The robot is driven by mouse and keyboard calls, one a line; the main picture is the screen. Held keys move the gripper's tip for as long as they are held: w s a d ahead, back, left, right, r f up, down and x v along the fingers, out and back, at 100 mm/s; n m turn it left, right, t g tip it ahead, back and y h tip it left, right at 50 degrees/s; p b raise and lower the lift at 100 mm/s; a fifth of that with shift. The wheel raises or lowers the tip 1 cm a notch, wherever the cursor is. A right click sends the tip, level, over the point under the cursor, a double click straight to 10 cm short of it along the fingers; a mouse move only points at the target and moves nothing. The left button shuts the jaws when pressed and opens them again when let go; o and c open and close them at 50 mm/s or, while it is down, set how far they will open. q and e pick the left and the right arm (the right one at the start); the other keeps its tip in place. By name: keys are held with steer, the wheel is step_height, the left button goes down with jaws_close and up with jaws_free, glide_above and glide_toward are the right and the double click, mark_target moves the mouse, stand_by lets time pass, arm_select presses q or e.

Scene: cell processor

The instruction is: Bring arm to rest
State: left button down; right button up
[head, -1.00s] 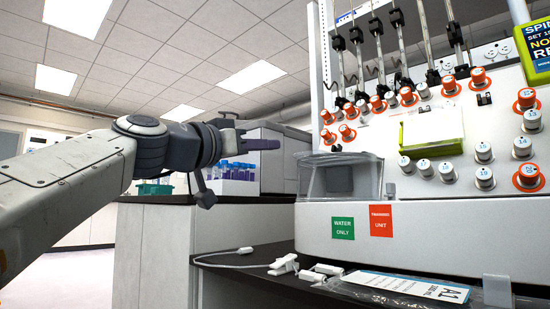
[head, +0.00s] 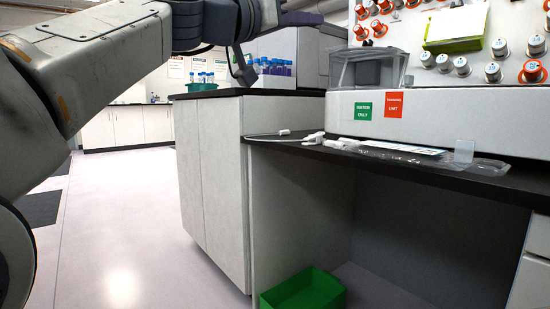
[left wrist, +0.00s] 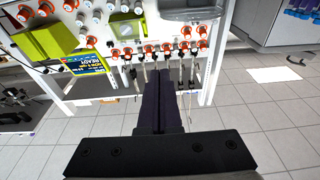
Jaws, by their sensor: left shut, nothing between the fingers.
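My left arm reaches in from the upper left of the head view. Its left gripper (head: 300,19) is dark, sits near the top edge and points right, in front of the white cabinets and the machine. In the head view the white cell processor (head: 450,112) stands on the dark bench at the right, apart from the gripper. My right gripper is not in view.
A dark bench top (head: 400,172) carries white clips (head: 313,138), a cable and clear plastic packaging (head: 486,167). A green bin (head: 305,292) is on the floor below. Blue-capped tubes (head: 272,68) stand on the cabinet behind. The floor (head: 125,215) at the left is clear.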

arm_select(q)
steer(key=s+d+f+n+g+y+p, duration=0.1)
steer(key=s+d+f+g+y+p, duration=0.2)
steer(key=f+p, duration=0.45)
steer(key=s+d+f+n+g+y+p, duration=0.1)
steer(key=s+f+n+g+y+p, duration=0.25)
steer(key=f, duration=0.75)
steer(key=s+a+f+m+g+y+p, duration=0.1)
steer(key=s+a+f+g+y+p, duration=0.25)
steer(key=s+a+f+p, duration=0.65)
steer(key=s+a+f+m+g+y+p, duration=0.1)
steer(key=s+a+f+g+y+p, duration=0.35)
steer(key=s, duration=0.85)
step_height(320, 180, up, 35)
steer(key=t+p, duration=0.2)
steer(key=p, duration=3.4)
steer(key=shift+w, duration=0.3)
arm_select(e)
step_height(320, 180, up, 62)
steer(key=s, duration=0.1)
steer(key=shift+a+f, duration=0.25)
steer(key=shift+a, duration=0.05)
arm_select(q)
steer(key=shift+a+n, duration=0.15)
steer(key=shift+n, duration=0.1)
